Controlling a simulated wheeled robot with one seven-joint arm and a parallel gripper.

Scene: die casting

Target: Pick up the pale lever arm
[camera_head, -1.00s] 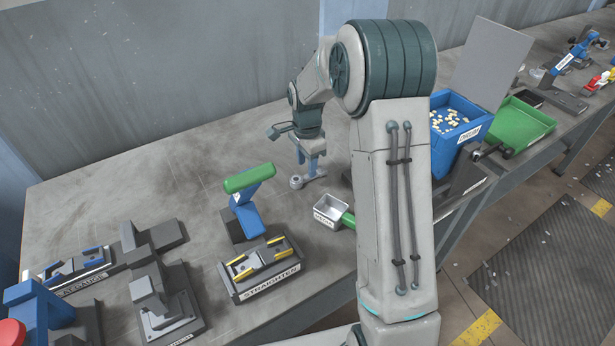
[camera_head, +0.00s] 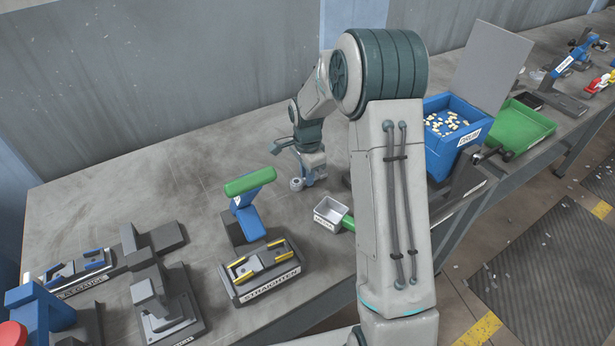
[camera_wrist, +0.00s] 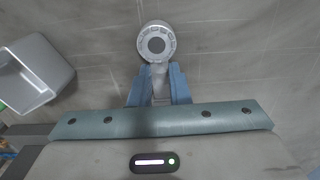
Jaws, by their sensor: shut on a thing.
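The pale lever arm (camera_wrist: 156,45) shows in the wrist view as a light grey round boss with a dark centre and a narrow shank. My gripper (camera_wrist: 158,88) is shut on its shank, with a blue finger on each side. The boss sticks out beyond the fingertips. In the head view the lever arm (camera_head: 296,184) is a small pale ring at my gripper (camera_head: 306,183), over the bench behind the ladle. Its far end is hidden by the gripper. I cannot tell whether it touches the bench.
A small metal ladle (camera_head: 329,211) with a green handle is close by, also at left in the wrist view (camera_wrist: 35,75). The straighten fixture (camera_head: 265,288) and a blue press with green handle (camera_head: 249,181) stand left. A blue bin (camera_head: 458,157) is right. The back-left bench is clear.

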